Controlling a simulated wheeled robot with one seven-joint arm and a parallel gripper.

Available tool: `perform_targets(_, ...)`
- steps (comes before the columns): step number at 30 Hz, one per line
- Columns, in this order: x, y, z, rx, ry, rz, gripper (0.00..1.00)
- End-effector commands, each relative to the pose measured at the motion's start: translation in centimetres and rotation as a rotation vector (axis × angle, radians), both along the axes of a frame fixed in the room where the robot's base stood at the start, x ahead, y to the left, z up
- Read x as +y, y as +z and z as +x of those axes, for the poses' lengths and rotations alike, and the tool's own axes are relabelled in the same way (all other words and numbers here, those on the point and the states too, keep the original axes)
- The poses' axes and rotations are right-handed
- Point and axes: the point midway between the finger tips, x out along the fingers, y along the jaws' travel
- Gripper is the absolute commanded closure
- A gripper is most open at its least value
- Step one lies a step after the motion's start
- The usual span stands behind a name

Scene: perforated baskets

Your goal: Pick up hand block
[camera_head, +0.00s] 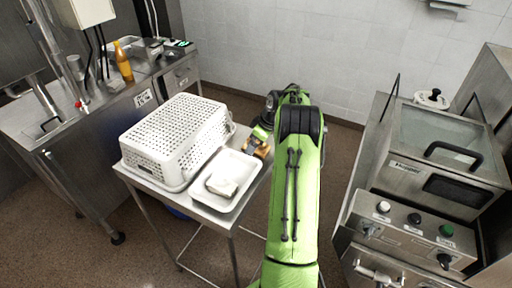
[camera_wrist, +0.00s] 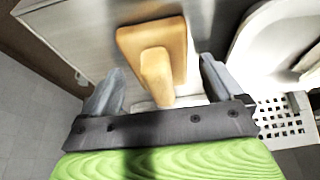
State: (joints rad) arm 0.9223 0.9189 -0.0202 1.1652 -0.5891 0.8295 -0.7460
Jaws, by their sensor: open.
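The hand block (camera_wrist: 156,62) is a tan, wood-coloured block with a raised grip on top. In the wrist view it lies on the steel table, between and just beyond my gripper's fingers. My gripper (camera_wrist: 158,84) is open, with one grey finger on each side of the block's grip. I cannot tell whether either finger touches it. In the head view the block (camera_head: 262,148) shows as a small orange-brown piece at the table's right edge, partly hidden by my gripper (camera_head: 258,140) and green arm.
A white perforated basket (camera_head: 178,135) and a white tray (camera_head: 209,199) holding a pale item (camera_head: 228,176) stand left of the block on the steel table (camera_head: 150,188). A steel machine (camera_head: 415,205) stands at right. A counter with an orange bottle (camera_head: 123,62) is at back left.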

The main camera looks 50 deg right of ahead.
Motion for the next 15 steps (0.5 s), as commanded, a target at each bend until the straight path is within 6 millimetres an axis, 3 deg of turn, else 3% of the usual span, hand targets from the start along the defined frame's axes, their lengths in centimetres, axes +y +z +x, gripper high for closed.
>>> perform_targets(3,-0.01,0.08,-0.01,0.000,0.000,0.000,0.06)
perform_targets(15,0.00,0.11,-0.01,-0.001,0.000,0.000,0.68)
